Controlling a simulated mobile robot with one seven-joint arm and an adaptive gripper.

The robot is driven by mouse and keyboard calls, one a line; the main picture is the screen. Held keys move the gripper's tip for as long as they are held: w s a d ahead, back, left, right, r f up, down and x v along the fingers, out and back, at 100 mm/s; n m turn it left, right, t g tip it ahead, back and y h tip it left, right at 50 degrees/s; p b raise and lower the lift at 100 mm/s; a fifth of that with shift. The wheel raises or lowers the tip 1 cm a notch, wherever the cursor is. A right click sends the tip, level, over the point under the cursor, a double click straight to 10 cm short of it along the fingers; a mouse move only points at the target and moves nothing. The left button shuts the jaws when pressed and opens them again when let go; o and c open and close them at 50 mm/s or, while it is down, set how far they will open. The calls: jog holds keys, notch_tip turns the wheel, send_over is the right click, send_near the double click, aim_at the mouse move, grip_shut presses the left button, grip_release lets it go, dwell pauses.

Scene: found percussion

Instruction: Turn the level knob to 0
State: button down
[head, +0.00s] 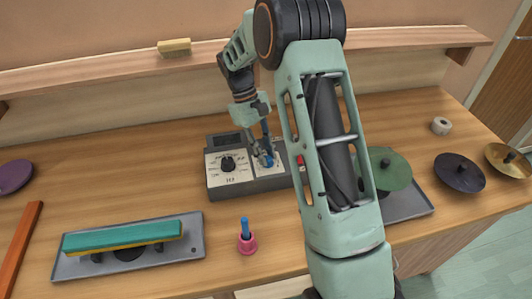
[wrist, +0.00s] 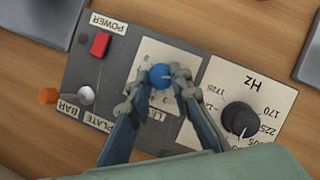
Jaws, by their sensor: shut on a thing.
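The level knob (wrist: 160,74) is a small blue knob on a white scale panel of a grey control box (head: 232,188). The knob also shows in the head view (head: 269,161). My gripper (wrist: 158,82) is shut on it, with one fingertip on each side. A pale pointer mark on the knob's top points toward the right in the wrist view. The scale's numbers are upside down there and partly hidden by my fingers, and I cannot read which one the pointer meets. I cannot make out the 0.
A black Hz knob (wrist: 239,118) sits beside the level panel. A pink holder (head: 247,244) with a blue stick and a tray with a green bar (head: 120,235) stand in front.

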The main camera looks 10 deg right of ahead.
jog(key=shift+a+n+t+h, duration=0.1)
jog(key=shift+n+t+h, duration=0.2)
jog(key=shift+n, duration=0.6)
jog(key=c, duration=1.7)
grip_release()
jog(key=shift+c, duration=0.2)
jog(key=v, duration=1.2)
